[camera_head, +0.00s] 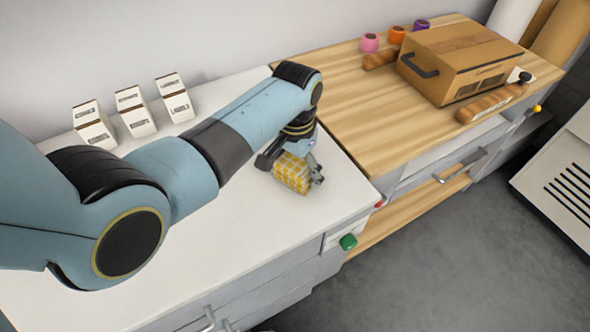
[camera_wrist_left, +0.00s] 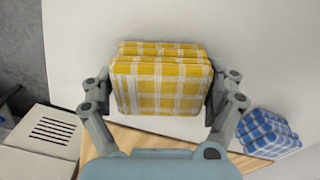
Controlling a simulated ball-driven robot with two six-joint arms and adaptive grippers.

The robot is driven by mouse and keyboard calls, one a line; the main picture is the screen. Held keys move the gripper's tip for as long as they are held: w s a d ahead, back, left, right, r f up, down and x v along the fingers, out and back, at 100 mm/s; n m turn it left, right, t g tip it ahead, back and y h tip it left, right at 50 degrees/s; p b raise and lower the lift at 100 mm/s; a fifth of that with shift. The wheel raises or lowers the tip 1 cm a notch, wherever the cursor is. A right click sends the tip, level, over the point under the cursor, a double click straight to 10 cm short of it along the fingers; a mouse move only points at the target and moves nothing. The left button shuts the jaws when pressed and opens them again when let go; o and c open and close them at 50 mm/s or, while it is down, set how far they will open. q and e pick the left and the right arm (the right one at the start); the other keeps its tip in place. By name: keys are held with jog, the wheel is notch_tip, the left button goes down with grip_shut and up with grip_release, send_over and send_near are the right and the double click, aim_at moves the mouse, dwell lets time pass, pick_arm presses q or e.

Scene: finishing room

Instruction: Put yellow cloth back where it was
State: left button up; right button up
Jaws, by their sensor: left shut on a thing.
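The yellow-and-white checked cloth (camera_head: 290,178) is a folded stack near the front right of the white countertop (camera_head: 230,222). My left gripper (camera_head: 290,168) is shut on it, coming from above. In the left wrist view the cloth (camera_wrist_left: 160,85) sits between the two fingers, one on each side. I cannot tell whether its underside touches the counter. A blue checked folded cloth (camera_wrist_left: 267,133) shows at the lower right of the wrist view. It is not visible in the head view. My right gripper is not in view.
Three small white boxes (camera_head: 132,112) stand at the counter's back left. The counter in front of my left gripper is clear.

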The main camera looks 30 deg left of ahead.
aim_at(296, 163)
pick_arm(q)
jog(key=o, duration=1.1)
notch_tip(296, 163, up, 12)
jog(key=p, duration=0.1)
